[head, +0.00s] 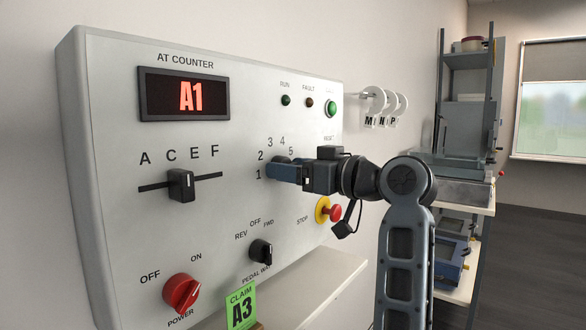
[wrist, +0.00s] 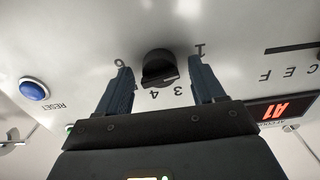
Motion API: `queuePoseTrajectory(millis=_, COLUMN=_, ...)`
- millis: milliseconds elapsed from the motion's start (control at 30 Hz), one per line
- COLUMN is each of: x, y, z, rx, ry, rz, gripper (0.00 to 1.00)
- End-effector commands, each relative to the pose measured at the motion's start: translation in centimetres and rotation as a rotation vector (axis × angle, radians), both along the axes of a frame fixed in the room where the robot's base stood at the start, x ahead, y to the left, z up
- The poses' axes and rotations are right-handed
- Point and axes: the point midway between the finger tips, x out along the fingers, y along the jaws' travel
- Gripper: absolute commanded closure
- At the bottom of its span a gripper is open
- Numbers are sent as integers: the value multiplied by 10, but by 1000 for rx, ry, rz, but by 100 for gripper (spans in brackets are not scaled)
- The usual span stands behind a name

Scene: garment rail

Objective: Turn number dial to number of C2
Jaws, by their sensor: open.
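The number dial (wrist: 158,68) is a black knob on the panel, seen upside down in the wrist view with numbers around it. My gripper (wrist: 160,76) is open with one finger on each side of the knob; I cannot tell whether they touch it. In the head view my gripper (head: 276,171) is at the panel and hides most of the dial; the numbers 1 to 5 show around it. The dial's pointer direction is unclear. The red display (head: 191,96) reads A1. The letter slider (head: 181,185) has its black handle below, between C and E.
The panel (head: 110,130) also carries a red power knob (head: 181,292), a black pedal knob (head: 261,251), a red stop button (head: 335,213) and a green button (head: 331,108). A green claim tag (head: 241,306) reads A3. A shelf rack (head: 465,130) stands at right.

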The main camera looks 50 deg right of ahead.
Motion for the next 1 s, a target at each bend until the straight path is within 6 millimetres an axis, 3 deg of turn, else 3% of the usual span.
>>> queuePoseTrajectory(millis=200, x=0, y=0, z=0, rx=0, ry=0, rz=0, gripper=34)
queuePoseTrajectory(millis=733, x=0, y=0, z=0, rx=0, ry=0, rz=0, gripper=85)
queuePoseTrajectory(millis=1000, x=0, y=0, z=1, rx=30, ry=2, rz=0, gripper=86)
